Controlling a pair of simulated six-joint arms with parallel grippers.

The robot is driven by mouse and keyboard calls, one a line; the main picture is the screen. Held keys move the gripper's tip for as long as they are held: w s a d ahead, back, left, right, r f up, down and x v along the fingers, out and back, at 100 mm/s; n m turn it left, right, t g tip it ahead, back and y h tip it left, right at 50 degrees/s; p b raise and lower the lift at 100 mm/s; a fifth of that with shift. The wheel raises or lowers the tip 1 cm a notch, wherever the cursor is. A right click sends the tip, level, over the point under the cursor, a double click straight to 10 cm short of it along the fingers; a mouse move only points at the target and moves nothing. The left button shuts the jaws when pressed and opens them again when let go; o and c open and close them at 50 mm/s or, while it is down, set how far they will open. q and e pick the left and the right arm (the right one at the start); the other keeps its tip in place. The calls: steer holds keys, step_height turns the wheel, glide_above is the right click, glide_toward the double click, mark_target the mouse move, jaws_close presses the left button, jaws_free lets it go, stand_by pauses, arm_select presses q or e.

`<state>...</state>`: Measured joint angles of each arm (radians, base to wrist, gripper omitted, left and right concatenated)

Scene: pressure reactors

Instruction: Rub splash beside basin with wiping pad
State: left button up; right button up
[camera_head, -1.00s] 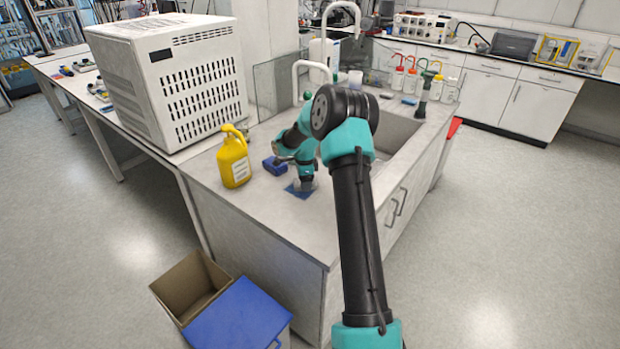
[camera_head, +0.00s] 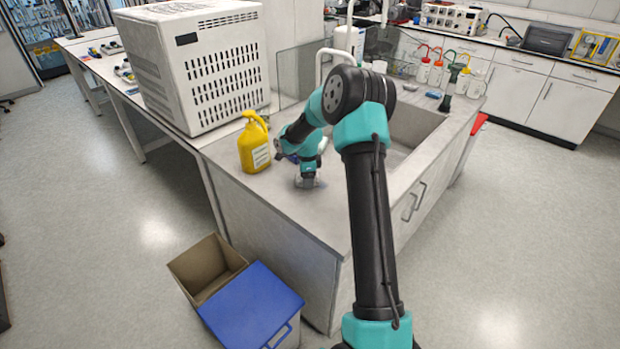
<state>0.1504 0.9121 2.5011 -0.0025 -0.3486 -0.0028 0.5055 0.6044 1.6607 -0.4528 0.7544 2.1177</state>
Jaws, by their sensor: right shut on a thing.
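My right gripper (camera_head: 308,179) is low over the grey countertop, between the yellow bottle and the sink basin (camera_head: 416,129). It is shut on what is most likely the wiping pad, which is too small and covered to make out clearly. A bit of blue (camera_head: 292,158) shows behind my right wrist, mostly hidden by the arm. No coloured splash shows on the bare counter around the gripper; what lies directly under it is hidden. My left gripper is not in view.
A yellow bottle (camera_head: 254,146) stands left of the gripper, close to the wrist. A large white vented box (camera_head: 190,65) is behind it. Several wash bottles (camera_head: 436,75) stand beyond the basin. The front counter is clear.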

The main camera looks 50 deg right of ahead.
mark_target(331, 166)
steer(key=shift+s+d, duration=0.1)
steer(key=shift+d, duration=6.5)
steer(key=shift+d+r, duration=0.15)
steer(key=shift+d, duration=0.1)
step_height(331, 166, up, 8)
